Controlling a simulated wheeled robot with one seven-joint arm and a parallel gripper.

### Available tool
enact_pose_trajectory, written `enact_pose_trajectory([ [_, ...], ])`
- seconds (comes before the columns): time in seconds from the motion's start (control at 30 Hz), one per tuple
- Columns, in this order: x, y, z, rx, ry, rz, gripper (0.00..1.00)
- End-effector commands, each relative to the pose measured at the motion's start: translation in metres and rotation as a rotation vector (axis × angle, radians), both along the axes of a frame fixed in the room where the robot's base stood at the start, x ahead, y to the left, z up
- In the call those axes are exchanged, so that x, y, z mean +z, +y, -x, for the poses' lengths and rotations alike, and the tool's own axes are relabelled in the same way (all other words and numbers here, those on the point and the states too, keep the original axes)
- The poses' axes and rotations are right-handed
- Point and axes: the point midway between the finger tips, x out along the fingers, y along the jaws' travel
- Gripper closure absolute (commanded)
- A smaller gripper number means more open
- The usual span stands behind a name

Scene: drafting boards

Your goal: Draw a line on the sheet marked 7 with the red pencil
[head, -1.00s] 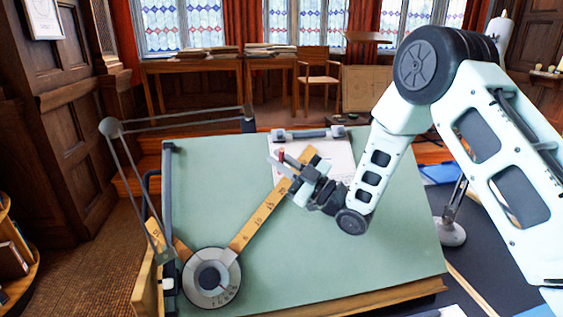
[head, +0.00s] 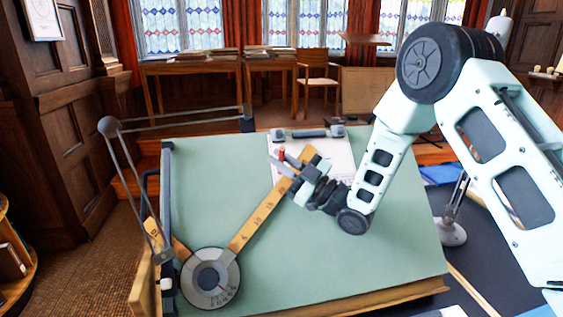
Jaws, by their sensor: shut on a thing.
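A white sheet (head: 340,157) lies at the top of the green drafting board (head: 330,255), held along its far edge by a grey clip bar. My arm and gripper cover part of it, and I cannot read a number on it. My gripper (head: 284,161) is over the sheet's left side, close to the upper end of the wooden ruler. It is shut on the red pencil (head: 282,153), of which only a short red part shows between the fingers. The pencil's tip is hidden, so I cannot tell whether it touches the paper.
The wooden ruler (head: 257,221) runs diagonally from the round dial head (head: 211,279) up to beside my gripper. A grey linkage arm (head: 190,122) stands at the board's left. A lamp base (head: 451,233) stands to the right. The board's lower middle is clear.

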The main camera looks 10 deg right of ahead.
Motion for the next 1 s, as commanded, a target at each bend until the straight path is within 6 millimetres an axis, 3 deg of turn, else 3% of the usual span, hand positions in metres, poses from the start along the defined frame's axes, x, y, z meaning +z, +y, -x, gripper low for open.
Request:
enact_pose_trajectory([
  [1.0, -0.0061, 0.0001, -0.0055, 0.0, -0.001, 0.001, 1.0],
])
